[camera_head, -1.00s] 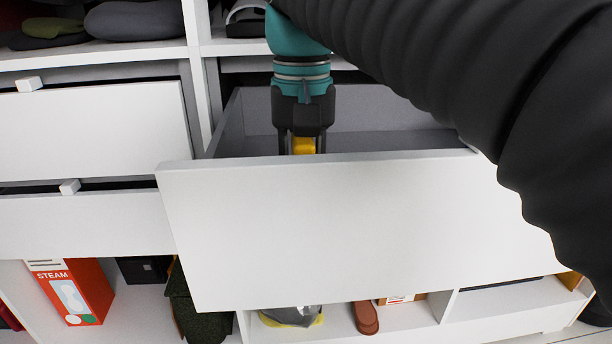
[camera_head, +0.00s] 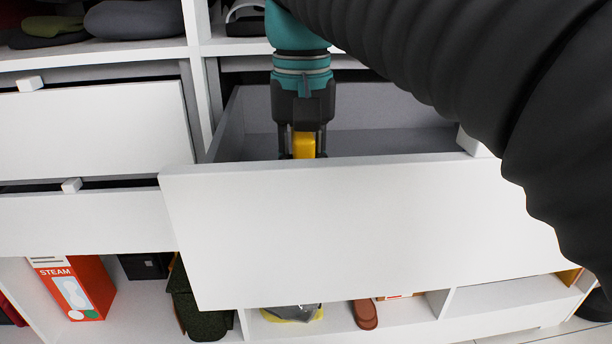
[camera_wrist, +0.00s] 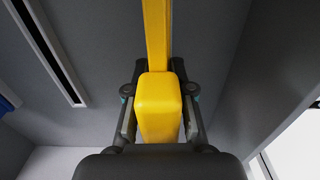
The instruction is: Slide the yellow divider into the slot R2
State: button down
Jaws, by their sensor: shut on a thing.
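The yellow divider (camera_head: 304,146) is held between the fingers of my gripper (camera_head: 304,152), which is shut on it, inside the open drawer (camera_head: 350,232) near its left side. The drawer's front panel hides the divider's lower part. In the wrist view the divider's thick grip (camera_wrist: 158,105) sits between the fingers (camera_wrist: 158,112), and its thin bar (camera_wrist: 157,35) runs away from the camera. A dark slot (camera_wrist: 47,45) shows in the grey surface to the left, apart from the divider. I cannot tell which slot is R2.
Shelves with folded clothes (camera_head: 135,18) lie above. A red STEAM box (camera_head: 75,288) and shoes (camera_head: 365,314) are below. Inside the drawer, grey walls (camera_head: 390,112) surround the gripper.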

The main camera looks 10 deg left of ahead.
aim_at(302, 141)
jog(key=shift+r+p, duration=1)
jog(key=shift+r, duration=1)
jog(key=shift+r, duration=0.6)
jog(key=w+d, duration=0.3)
jog(key=d, duration=1.1)
jog(key=shift+w+d+b, duration=0.3)
jog(key=shift+w+b, duration=0.05)
jog(key=shift+f, duration=0.1)
jog(key=shift+f+b, duration=1.55)
jog(key=shift+f, duration=0.75)
